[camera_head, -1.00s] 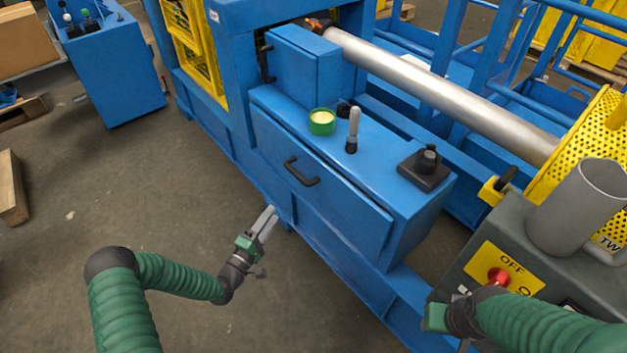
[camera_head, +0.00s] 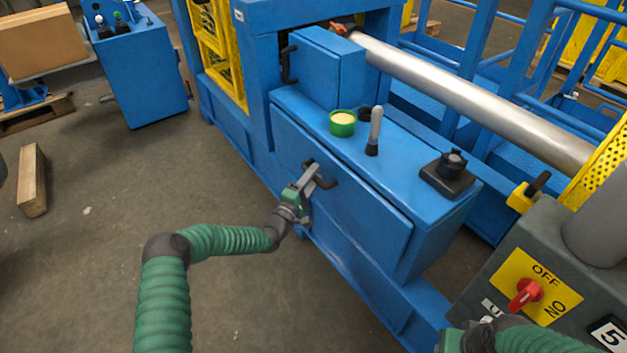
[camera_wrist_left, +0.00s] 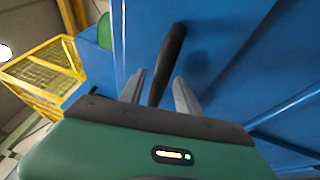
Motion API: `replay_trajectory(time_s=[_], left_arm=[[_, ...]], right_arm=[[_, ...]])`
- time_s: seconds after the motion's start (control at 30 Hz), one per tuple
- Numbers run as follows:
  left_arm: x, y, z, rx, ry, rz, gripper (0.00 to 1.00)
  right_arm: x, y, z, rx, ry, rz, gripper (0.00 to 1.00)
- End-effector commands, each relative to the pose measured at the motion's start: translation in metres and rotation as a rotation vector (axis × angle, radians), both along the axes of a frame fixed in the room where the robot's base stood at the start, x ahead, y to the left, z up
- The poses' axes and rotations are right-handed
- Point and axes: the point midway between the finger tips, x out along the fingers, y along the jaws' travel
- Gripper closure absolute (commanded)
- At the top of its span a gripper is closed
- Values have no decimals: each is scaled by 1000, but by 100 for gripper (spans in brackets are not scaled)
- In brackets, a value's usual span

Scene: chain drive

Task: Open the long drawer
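The long drawer (camera_head: 345,208) is the blue front panel of the blue machine cabinet, and it looks closed. Its black handle (camera_head: 326,176) is on the left part of the panel. My left gripper (camera_head: 312,176) is at the handle, its fingers reaching it from the front. In the left wrist view the black handle (camera_wrist_left: 172,52) runs between the two grey fingers (camera_wrist_left: 158,88), which stand apart on either side of it. My right gripper (camera_head: 450,341) is at the bottom edge near the control box, and its fingers cannot be made out.
On the cabinet top are a green-rimmed cup (camera_head: 342,123), an upright lever (camera_head: 374,130) and a black knob block (camera_head: 450,174). A grey control box (camera_head: 520,270) with a red switch (camera_head: 526,293) stands at the right.

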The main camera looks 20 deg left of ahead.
Motion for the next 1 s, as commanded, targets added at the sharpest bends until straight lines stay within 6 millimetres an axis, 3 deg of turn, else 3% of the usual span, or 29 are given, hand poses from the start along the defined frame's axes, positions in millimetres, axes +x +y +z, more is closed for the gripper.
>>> replay_trajectory(time_s=[0.2,0.5,1.0], left_arm=[[0,0,0,0,0,0,62],[0,0,0,1,1,0,100],[0,0,-2,2,5,-1,100]], right_arm=[[0,0,1,0,0,0,64],[0,0,0,0,0,0,64],[0,0,0,0,0,0,64]])
